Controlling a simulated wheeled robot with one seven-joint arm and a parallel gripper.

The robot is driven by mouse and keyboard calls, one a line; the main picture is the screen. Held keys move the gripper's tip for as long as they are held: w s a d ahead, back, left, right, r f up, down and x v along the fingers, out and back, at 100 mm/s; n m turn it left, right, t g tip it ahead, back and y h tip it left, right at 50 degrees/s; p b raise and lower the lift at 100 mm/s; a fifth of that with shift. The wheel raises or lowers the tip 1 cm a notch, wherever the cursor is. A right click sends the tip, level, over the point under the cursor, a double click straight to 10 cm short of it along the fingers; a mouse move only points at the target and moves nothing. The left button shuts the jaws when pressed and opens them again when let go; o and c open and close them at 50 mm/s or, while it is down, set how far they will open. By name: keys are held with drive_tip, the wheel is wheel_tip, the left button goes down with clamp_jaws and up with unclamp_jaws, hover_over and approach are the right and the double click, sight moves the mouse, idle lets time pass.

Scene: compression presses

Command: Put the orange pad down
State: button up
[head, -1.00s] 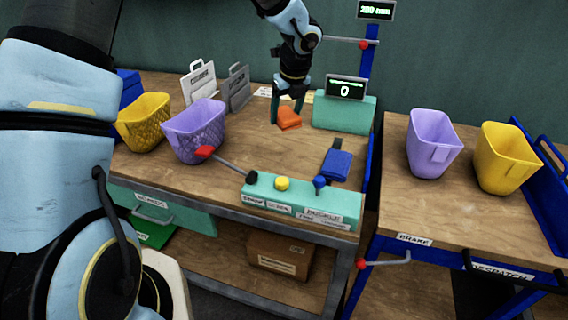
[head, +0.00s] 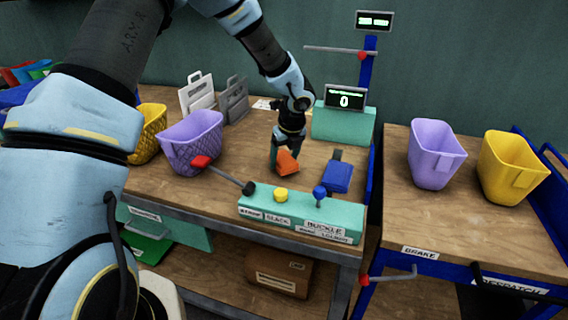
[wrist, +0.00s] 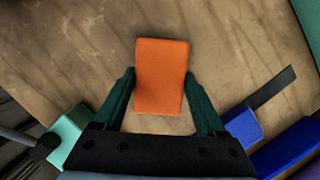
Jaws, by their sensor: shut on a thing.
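The orange pad (head: 288,163) is between the dark green fingers of my gripper (head: 284,160), over the middle of the wooden bench. It looks tilted in the head view. In the wrist view the pad (wrist: 162,72) stands between the two fingertips (wrist: 161,82), which press on its sides. My gripper is shut on it. The pad hangs low near the bench top (head: 240,150); I cannot tell whether its lower edge touches the wood.
The green control block (head: 300,218) with a yellow button and levers lies in front. A blue block (head: 337,177) is to the right, and a teal box with a display (head: 343,122) behind. A purple basket (head: 192,142) stands left. Bare wood lies around the gripper.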

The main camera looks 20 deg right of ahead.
drive_tip(key=shift+f, duration=1)
drive_tip(key=shift+f, duration=0.2)
drive_tip(key=o, duration=1.1)
drive_tip(key=shift+o, duration=0.2)
drive_tip(key=shift+r, duration=0.1)
drive_tip(key=shift+r, duration=0.25)
drive_tip(key=v, duration=1.1)
drive_tip(key=shift+s+r+b, duration=0.2)
drive_tip(key=shift+r+b, duration=0.15)
